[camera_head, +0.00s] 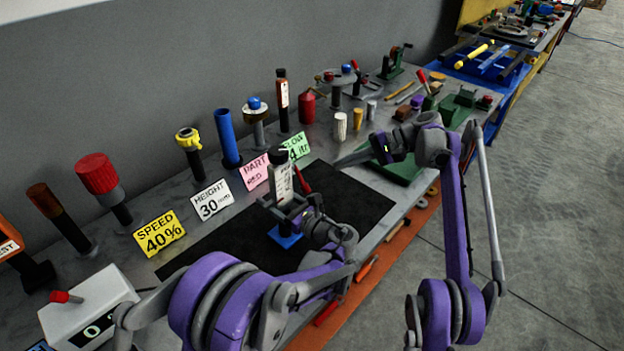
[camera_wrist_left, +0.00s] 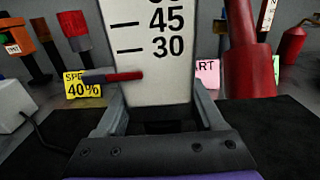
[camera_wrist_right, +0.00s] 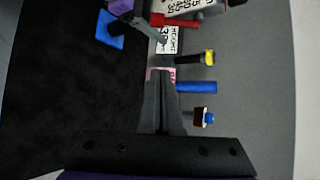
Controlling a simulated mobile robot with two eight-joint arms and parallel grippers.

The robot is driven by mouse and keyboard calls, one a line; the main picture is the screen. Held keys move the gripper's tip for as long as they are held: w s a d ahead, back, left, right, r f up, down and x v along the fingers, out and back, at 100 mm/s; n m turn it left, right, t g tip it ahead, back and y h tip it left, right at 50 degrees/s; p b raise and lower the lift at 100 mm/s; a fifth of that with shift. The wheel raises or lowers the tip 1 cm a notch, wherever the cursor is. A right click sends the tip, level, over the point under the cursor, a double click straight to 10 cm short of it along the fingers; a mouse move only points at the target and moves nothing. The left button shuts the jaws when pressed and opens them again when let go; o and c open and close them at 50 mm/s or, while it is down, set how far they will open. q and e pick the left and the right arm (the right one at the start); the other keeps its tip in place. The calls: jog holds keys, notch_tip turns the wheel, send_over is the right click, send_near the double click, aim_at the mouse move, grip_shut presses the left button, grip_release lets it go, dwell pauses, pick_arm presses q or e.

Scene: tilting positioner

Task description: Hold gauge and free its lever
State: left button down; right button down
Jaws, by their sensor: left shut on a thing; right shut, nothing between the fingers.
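The gauge (camera_head: 281,185) is a white column with black numbers and a dark top, standing above a blue base (camera_head: 286,239) on the black mat. My left gripper (camera_head: 280,207) is shut on the gauge; its fingers flank the scale (camera_wrist_left: 152,75) in the left wrist view. A small red pointer (camera_wrist_left: 112,76) lies across the scale near its left edge. A red lever (camera_head: 301,180) sticks up beside the gauge; it also shows in the right wrist view (camera_wrist_right: 174,21). My right gripper (camera_head: 340,163) is shut and empty, to the right of the gauge and apart from it.
Yellow "SPEED 40%" (camera_head: 160,233), white "HEIGHT 30" (camera_head: 212,199) and pink (camera_head: 256,172) cards stand along the mat's back edge. Several posts, including a blue cylinder (camera_head: 227,138), stand behind. A white display box (camera_head: 90,308) stands front left. The black mat (camera_head: 345,200) right of the gauge is clear.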

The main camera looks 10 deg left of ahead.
aim_at(301, 179)
jog(key=x, duration=1)
jog(key=shift+s+d+r, duration=0.2)
jog(key=shift+s+r, duration=0.1)
jog(key=shift+s, duration=0.25)
jog(key=shift+s+d+r, duration=0.2)
jog(key=shift+s+r, duration=0.1)
jog(key=shift+s, duration=0.25)
jog(key=shift+s+d+r, duration=0.25)
jog(key=shift+s+r, duration=0.05)
jog(key=shift+s, duration=0.25)
